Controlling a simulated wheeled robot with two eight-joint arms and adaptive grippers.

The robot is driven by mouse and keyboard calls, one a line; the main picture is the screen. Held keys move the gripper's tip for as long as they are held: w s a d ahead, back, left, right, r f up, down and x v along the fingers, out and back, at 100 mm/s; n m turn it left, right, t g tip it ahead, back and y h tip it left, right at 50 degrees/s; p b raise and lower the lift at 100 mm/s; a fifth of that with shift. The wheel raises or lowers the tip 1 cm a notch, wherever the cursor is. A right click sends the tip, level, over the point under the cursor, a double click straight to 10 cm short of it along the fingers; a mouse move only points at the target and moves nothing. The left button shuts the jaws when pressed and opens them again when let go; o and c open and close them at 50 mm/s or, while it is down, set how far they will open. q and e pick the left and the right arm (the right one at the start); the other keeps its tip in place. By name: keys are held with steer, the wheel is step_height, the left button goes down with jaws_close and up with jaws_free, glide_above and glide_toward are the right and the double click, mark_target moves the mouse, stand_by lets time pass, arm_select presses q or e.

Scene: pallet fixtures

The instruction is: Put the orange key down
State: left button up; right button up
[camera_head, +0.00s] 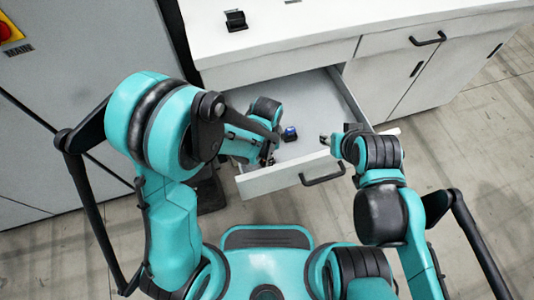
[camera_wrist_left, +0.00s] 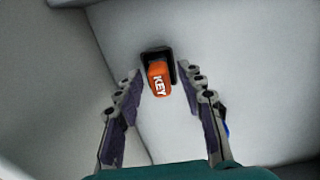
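The orange key (camera_wrist_left: 158,82), marked "KEY", sits in a black holder (camera_wrist_left: 158,53) on the pale drawer floor in the left wrist view. My left gripper (camera_wrist_left: 160,78) is open, with its fingers on either side of the key and a visible gap to each. In the head view my left gripper (camera_head: 268,158) reaches down inside the open drawer (camera_head: 255,184), and the key is hidden behind my arm. My right gripper (camera_head: 327,140) is over the right part of the drawer; its fingers are too small to tell whether they are open.
A blue object in a dark holder (camera_head: 290,133) stands in the drawer, right of my left gripper; part of it shows behind a finger. The drawer walls are close around the left gripper. A black holder (camera_head: 236,20) stands on the white countertop (camera_head: 300,28), otherwise mostly clear.

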arm_select(q)
step_height(320, 180, up, 12)
steer(key=p, duration=0.5)
steer(key=s+a+r+n+t, duration=0.2)
steer(key=a+r+n, duration=0.4)
steer(key=a, duration=0.3)
steer(key=s+a+r+n+t, duration=0.3)
steer(key=a+r+n+t, duration=0.2)
steer(key=a+r+n, duration=0.2)
steer(key=shift+a+n, duration=0.7)
steer(key=shift+a, duration=0.2)
steer(key=shift+s, duration=0.1)
